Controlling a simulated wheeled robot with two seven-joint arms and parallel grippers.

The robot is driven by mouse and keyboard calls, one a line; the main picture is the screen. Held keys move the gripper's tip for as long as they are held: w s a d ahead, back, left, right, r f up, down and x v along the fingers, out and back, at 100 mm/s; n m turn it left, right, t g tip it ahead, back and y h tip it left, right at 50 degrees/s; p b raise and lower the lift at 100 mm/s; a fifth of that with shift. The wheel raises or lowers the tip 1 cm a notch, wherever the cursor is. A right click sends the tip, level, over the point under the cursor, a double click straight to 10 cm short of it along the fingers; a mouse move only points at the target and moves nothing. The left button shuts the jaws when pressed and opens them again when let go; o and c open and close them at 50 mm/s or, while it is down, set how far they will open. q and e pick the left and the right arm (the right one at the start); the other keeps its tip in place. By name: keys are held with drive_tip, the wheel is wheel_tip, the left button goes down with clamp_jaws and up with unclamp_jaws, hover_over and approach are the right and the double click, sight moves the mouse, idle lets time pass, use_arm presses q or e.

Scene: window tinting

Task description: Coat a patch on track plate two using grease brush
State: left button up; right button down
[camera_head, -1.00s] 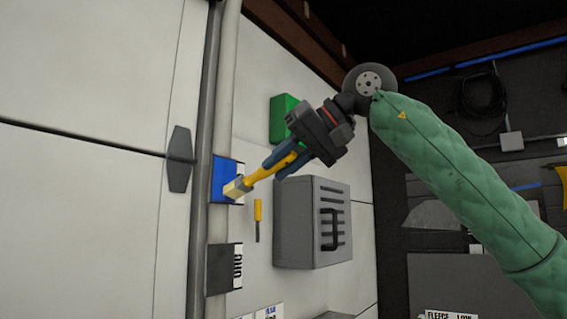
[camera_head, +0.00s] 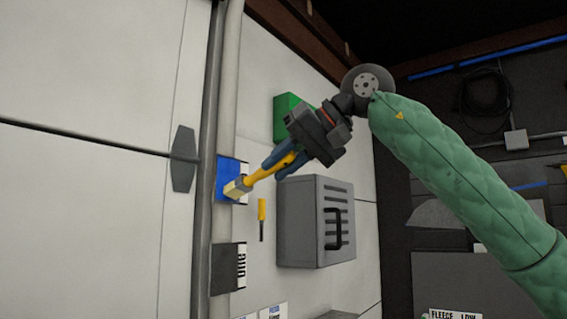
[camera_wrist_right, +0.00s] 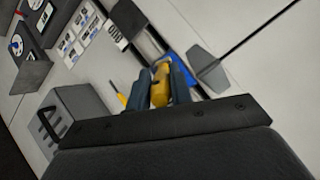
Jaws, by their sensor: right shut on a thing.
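My right gripper (camera_head: 284,161) is shut on the yellow handle of the grease brush (camera_head: 262,173). The brush points down and left in the head view, with its pale head in front of or against the blue plate (camera_head: 222,182); I cannot tell whether they touch. In the right wrist view the yellow handle (camera_wrist_right: 161,86) sits between the blue fingers (camera_wrist_right: 162,90), and the blue plate (camera_wrist_right: 190,83) shows beyond. A dark plate (camera_head: 224,268) with a white marked label is below the blue one. Which one is track plate two I cannot tell. My left gripper is out of view.
A grey vented case (camera_head: 315,225) with a dark handle stands right of the plates, with a green box (camera_head: 288,117) above it. A small yellow-handled tool (camera_head: 262,215) lies between plates and case. A dark grey paddle shape (camera_head: 183,160) is left of the blue plate.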

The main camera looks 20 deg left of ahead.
drive_tip(key=shift+a, duration=0.25)
drive_tip(key=shift+w, duration=0.15)
drive_tip(key=w, duration=0.1)
drive_tip(key=w+d, duration=0.1)
drive_tip(key=w+p, duration=0.1)
drive_tip(key=shift+w+d, duration=0.25)
drive_tip(key=shift+w, duration=0.05)
drive_tip(key=shift+s, duration=0.1)
drive_tip(key=shift+s+a+b, duration=0.2)
drive_tip(key=shift+s+a, duration=0.05)
drive_tip(key=shift+s, duration=0.35)
drive_tip(key=shift+s+a+b, duration=0.15)
drive_tip(key=shift+s+a, duration=0.1)
drive_tip(key=shift+s, duration=0.35)
drive_tip(key=shift+s+a+b, duration=0.2)
drive_tip(key=shift+s+a, duration=0.05)
drive_tip(key=shift+s, duration=0.35)
drive_tip(key=shift+d, duration=0.15)
